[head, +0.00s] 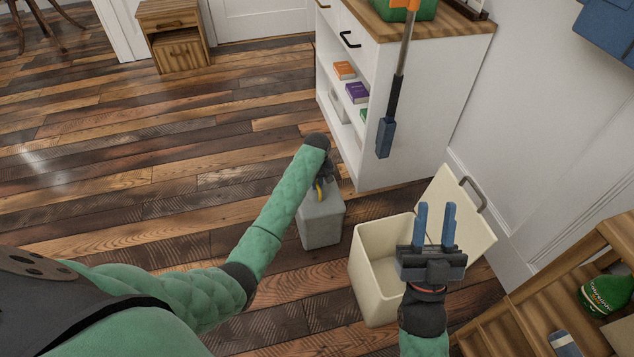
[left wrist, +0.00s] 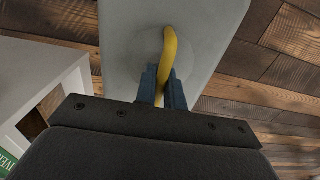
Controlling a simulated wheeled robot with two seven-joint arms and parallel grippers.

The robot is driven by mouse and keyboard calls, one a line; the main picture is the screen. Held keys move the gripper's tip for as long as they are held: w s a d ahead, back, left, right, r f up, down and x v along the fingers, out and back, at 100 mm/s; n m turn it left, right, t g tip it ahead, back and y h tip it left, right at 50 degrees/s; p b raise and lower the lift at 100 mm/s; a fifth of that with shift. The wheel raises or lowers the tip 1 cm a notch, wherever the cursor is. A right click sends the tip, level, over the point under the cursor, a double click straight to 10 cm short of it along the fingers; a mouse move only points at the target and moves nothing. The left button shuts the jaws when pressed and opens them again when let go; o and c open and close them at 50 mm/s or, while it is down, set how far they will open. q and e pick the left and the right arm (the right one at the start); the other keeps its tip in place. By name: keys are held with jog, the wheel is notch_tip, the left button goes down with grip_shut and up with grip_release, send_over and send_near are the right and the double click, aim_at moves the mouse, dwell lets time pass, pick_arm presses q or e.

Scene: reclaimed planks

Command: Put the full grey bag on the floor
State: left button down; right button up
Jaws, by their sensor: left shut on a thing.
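The full grey bag (head: 321,220) is a boxy grey bag with a yellow tie at its top. It is upright at floor level, left of the cream bin; I cannot tell whether its base touches the planks. My left gripper (head: 320,186) is shut on the yellow tie, and the arm partly hides it. In the left wrist view the blue fingers (left wrist: 163,90) pinch the tie, with the grey bag (left wrist: 125,40) beyond. My right gripper (head: 435,226) is open and empty, in front of the bin. The plank floor (head: 150,130) is clear to the left.
The cream bin (head: 366,270) stands open, its lid (head: 455,205) tilted back. A white cabinet (head: 420,110) with books on its shelves stands behind the bag. A wooden shelf unit (head: 545,290) is at the right. A small wooden nightstand (head: 172,35) stands far back.

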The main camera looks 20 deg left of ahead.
dwell(0.9)
pick_arm(q)
jog(key=c, duration=1.5)
grip_release()
jog(key=shift+f, duration=0.15)
